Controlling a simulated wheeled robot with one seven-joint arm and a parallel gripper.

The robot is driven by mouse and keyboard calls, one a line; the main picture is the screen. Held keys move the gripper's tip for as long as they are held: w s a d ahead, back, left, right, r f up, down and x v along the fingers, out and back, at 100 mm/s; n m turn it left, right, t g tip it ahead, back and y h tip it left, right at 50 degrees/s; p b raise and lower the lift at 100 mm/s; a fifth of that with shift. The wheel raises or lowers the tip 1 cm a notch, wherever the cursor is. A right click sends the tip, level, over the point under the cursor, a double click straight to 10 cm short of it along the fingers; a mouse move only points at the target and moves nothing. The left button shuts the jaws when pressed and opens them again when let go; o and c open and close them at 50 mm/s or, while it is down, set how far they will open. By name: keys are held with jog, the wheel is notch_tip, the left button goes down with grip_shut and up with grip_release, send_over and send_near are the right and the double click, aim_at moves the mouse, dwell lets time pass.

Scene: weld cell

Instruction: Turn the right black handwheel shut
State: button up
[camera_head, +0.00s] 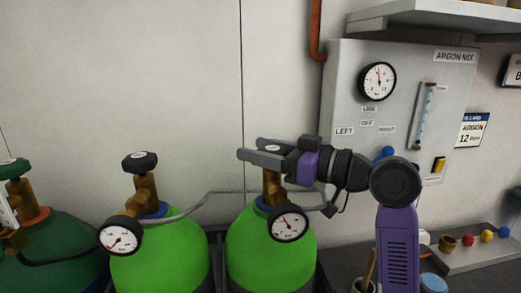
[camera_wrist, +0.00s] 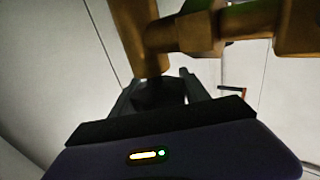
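The right black handwheel (camera_wrist: 160,94) shows dark between my fingers in the wrist view, beside its brass valve stem (camera_wrist: 138,38). In the head view my gripper (camera_head: 249,147) reaches leftward across the top of the right green cylinder (camera_head: 262,258) and hides that handwheel. Only the brass valve (camera_head: 271,184) shows below the fingers. The two fingers are apart, one on each side of the handwheel. I cannot tell whether they touch it.
A second black handwheel (camera_head: 139,161) tops the left bright green cylinder (camera_head: 158,268). A pressure gauge (camera_head: 288,223) sits just below my gripper. A hose (camera_head: 214,193) runs between the valves. The argon panel (camera_head: 345,95) is behind my arm. The wall above is clear.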

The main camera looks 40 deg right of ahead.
jog(key=c, duration=0.4)
jog(key=shift+m+h, duration=0.3)
jog(key=shift+h, duration=0.2)
jog(key=shift+d+m+t+h+p, duration=0.15)
jog(key=shift+m+t+h+p, duration=0.2)
jog(key=shift+m+h, duration=0.25)
jog(key=o, duration=1.4)
